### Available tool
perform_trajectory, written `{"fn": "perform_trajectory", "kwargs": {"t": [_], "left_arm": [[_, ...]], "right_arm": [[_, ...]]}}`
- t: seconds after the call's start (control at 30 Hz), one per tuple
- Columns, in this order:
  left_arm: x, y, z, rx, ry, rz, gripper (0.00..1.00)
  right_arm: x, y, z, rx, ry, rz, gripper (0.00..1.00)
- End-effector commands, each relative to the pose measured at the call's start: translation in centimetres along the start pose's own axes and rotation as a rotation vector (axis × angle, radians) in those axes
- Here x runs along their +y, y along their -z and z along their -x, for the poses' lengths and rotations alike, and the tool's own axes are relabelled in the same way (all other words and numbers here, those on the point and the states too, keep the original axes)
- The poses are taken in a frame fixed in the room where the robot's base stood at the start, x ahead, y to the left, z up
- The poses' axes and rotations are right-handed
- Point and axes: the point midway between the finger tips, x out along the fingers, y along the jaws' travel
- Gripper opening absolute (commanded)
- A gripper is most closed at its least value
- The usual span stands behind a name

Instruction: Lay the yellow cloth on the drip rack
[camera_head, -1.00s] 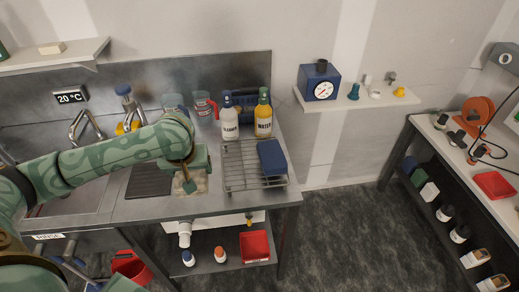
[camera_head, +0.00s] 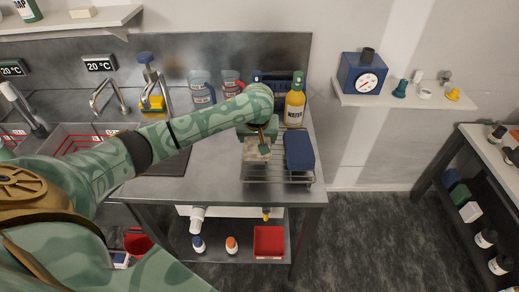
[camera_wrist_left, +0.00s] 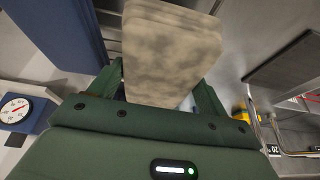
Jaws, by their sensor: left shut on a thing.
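My left gripper (camera_head: 259,138) is shut on a pale tan-yellow, blotchy cloth (camera_head: 256,153). The cloth also shows in the left wrist view (camera_wrist_left: 170,45), sticking out flat between the fingers. In the head view, the gripper and cloth are over the left part of the wire drip rack (camera_head: 254,180), which stands at the right end of the steel counter. I cannot tell whether the cloth touches the wires. My arm and gripper hide the back left of the rack. My right gripper is not in view.
A dark blue block-like item (camera_head: 299,150) occupies the right of the rack. A yellow WATER bottle (camera_head: 295,103) stands behind it. The counter (camera_head: 210,170) left of the rack is bare.

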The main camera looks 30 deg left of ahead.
Motion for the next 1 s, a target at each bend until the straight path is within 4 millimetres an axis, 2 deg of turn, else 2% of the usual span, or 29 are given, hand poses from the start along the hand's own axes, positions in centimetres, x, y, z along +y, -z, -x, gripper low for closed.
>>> {"fn": "perform_trajectory", "kwargs": {"t": [0.1,0.3,0.63,0.67,0.73,1.0], "left_arm": [[0.5,0.1,-1.0,0.001,0.0,0.001,0.56],[0.4,-1.0,-3.8,0.002,0.002,-0.002,0.56],[0.4,-1.0,-3.6,0.002,0.0,0.0,0.56],[0.4,-1.0,-3.7,0.002,0.0,0.0,0.8],[0.4,-1.0,-3.7,0.002,0.0,0.0,0.99],[0.4,-1.0,-3.7,0.003,0.0,0.0,0.99]], "right_arm": [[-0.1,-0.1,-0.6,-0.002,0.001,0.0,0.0],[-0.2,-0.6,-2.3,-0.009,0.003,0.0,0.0],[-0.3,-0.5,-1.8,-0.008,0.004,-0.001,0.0],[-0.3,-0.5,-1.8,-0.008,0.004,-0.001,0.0],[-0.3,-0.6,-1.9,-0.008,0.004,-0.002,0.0],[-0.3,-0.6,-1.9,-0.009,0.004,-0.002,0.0]]}}
